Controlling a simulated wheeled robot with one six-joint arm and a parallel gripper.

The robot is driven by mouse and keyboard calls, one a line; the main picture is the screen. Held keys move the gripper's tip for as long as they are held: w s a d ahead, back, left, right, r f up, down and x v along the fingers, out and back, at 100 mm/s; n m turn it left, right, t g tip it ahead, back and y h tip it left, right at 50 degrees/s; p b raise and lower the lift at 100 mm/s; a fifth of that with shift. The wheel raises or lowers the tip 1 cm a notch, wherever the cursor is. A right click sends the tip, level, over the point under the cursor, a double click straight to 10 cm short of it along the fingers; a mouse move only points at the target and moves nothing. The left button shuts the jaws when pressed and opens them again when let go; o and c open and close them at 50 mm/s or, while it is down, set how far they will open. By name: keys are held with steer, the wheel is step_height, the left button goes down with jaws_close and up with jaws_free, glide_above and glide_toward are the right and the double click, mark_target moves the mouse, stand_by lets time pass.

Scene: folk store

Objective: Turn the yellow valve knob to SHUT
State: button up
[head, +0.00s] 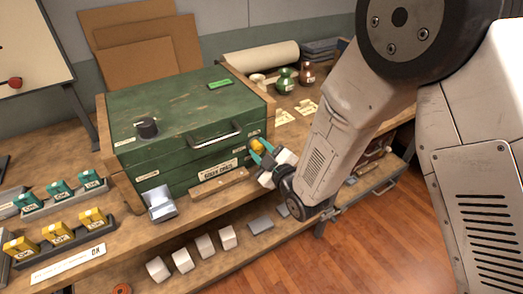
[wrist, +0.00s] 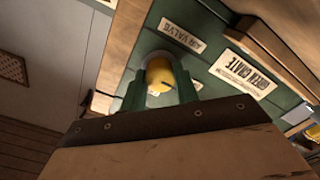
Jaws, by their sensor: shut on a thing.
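The yellow valve knob (head: 257,145) sits on the front of the green crate (head: 180,158), near its right end. My gripper (head: 260,152) reaches it from the right, with its teal fingers at the knob. In the wrist view my gripper (wrist: 161,92) has a green finger on each side of the yellow knob (wrist: 159,75) and is shut on it. A dark line shows on the knob's face. A white label reading AIR VALVE (wrist: 183,39) is beside the knob. I cannot read a SHUT mark in either view.
A wooden strip (head: 218,184) lies below the crate front. A grey open box (head: 162,205) stands at its front left. Racks with teal (head: 60,190) and yellow blocks (head: 58,233) are at the left. White blocks (head: 205,246) line a lower shelf.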

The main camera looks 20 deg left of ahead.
steer(key=shift+s+n, duration=0.1)
steer(key=shift+n, duration=0.4)
steer(key=o, duration=1)
steer(key=shift+c, duration=0.2)
steer(key=v, duration=0.7)
steer(key=shift+s+d, duration=0.3)
